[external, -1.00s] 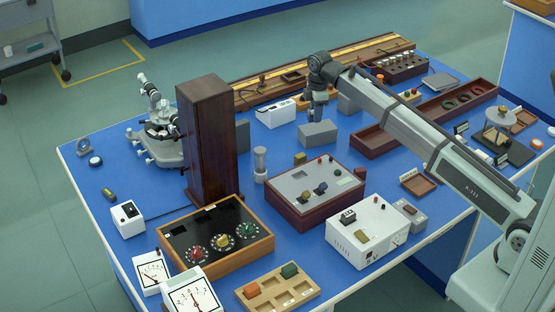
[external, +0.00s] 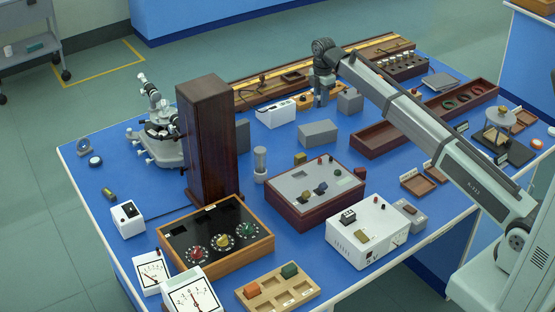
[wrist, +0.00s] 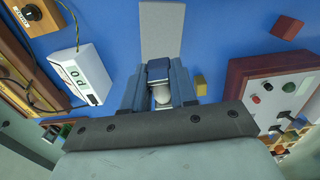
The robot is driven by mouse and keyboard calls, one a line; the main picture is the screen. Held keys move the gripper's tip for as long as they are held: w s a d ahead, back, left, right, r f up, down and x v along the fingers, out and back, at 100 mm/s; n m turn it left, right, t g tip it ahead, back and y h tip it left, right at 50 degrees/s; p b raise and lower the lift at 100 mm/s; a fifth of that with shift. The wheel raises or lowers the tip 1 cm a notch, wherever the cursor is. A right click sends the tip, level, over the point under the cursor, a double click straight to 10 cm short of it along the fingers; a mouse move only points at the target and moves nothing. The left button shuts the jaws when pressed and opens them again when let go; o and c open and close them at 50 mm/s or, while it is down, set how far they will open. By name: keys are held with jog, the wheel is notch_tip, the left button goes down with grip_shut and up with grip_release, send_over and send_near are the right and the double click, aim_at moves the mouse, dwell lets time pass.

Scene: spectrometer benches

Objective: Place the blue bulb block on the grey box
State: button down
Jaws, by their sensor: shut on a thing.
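My gripper (external: 322,96) hangs above the table near the middle of the back half in the external view. In the wrist view its fingers (wrist: 161,90) are shut on the blue bulb block (wrist: 159,70), whose whitish bulb shows between them. In the external view the block is too small and covered to make out. A plain grey box (external: 317,133) lies on the blue table in front of the gripper. It also shows in the wrist view (wrist: 162,28), just beyond the held block, which appears apart from it.
A second grey block (external: 349,101) stands right of the gripper. A white meter (external: 275,111) is to the left, and a small yellow block (external: 299,158) sits by the grey box. A grey-topped control box (external: 315,190) is in front; a long wooden rail runs behind.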

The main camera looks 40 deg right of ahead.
aim_at(320, 126)
notch_tip(320, 126, down, 9)
jog(key=shift+r, duration=0.1)
dwell(0.4)
jog(key=shift+f, duration=0.25)
jog(key=c, duration=0.9)
grip_release()
notch_tip(320, 126, up, 12)
jog(key=shift+r, duration=0.2)
